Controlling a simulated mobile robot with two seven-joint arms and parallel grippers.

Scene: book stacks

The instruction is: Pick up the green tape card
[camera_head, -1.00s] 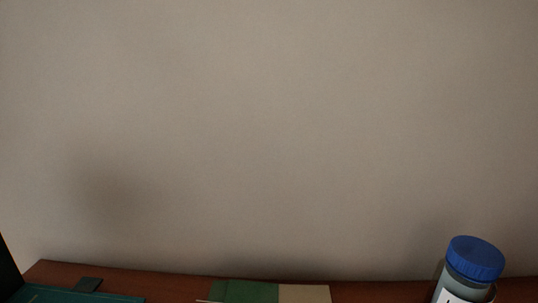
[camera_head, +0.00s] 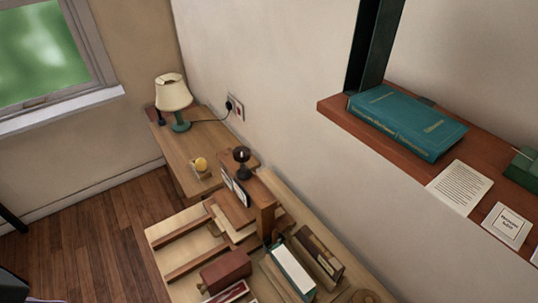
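I cannot make out a green tape card for certain. A green object (camera_head: 524,170) lies on the brown wall shelf (camera_head: 338,107), cut off by the right edge of the picture. A printed cream sheet (camera_head: 460,186) and a small white label card (camera_head: 507,226) lie on the shelf near it. Neither of my grippers is in view.
A teal book (camera_head: 407,121) lies flat on the shelf beside a dark upright (camera_head: 379,45). Below, a wooden desk holds several books and boxes, including a red box (camera_head: 226,271). A lamp (camera_head: 173,97) stands farther back. Wooden floor (camera_head: 95,235) is clear at left.

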